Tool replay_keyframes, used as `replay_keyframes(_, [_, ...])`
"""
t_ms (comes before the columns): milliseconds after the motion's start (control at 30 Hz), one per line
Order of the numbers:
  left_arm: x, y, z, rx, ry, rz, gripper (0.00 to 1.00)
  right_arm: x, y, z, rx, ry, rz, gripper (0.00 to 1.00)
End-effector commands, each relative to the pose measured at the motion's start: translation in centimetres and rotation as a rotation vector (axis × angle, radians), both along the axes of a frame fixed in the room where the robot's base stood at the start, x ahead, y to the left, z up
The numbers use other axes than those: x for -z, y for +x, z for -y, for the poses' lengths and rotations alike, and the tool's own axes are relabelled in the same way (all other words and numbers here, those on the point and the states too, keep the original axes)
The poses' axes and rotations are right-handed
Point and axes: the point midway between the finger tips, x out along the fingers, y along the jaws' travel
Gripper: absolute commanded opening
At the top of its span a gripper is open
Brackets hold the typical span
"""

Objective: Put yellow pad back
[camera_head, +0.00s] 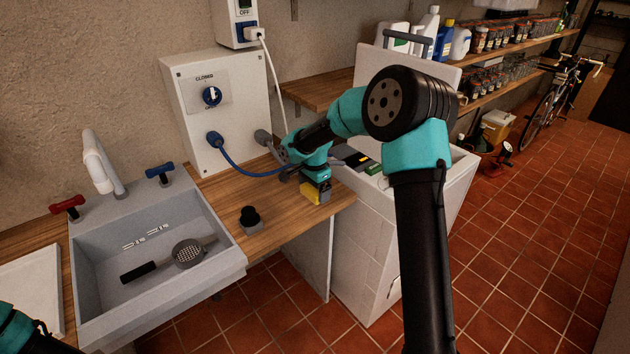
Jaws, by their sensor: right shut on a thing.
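The yellow pad (309,194) is at the right end of the wooden counter, low over or touching its top; I cannot tell which. My right gripper (318,181) is right above it, pointing down and shut on it, and partly covers it. To the right, behind my right arm, a dark holder (349,153) with a yellow piece and a green pad (373,169) lies on the white cabinet. Of my left arm, only a teal part shows in the bottom left corner; its gripper is out of view.
A grey sink (160,285) with a strainer (187,254) inside is on the left. A black knob-like object (250,218) stands on the counter (275,226). A blue hose (240,168) runs from the wall box (230,110) towards my right gripper. Bottles (443,40) stand behind my arm.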

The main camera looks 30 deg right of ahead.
Motion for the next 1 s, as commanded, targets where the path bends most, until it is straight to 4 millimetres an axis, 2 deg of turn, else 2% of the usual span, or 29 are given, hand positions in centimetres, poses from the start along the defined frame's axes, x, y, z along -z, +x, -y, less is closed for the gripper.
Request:
replay_keyframes(200, [0.0, 0.0, 0.0, 0.0, 0.0, 0.0, 0.56, 0.4, 3.4, 2.1, 0.002, 0.0, 0.002, 0.67])
replay_keyframes(433, [0.0, 0.0, 0.0, 0.0, 0.0, 0.0, 0.56, 0.7, 6.3, 3.8, 0.002, 0.0, 0.002, 0.67])
replay_keyframes(600, [0.0, 0.0, 0.0, 0.0, 0.0, 0.0, 0.56, 0.8, 7.1, 4.3, -0.001, 0.0, 0.001, 0.67])
replay_keyframes(1000, [0.0, 0.0, 0.0, 0.0, 0.0, 0.0, 0.56, 0.8, 7.4, 4.5, 0.0, 0.0, 0.001, 0.67])
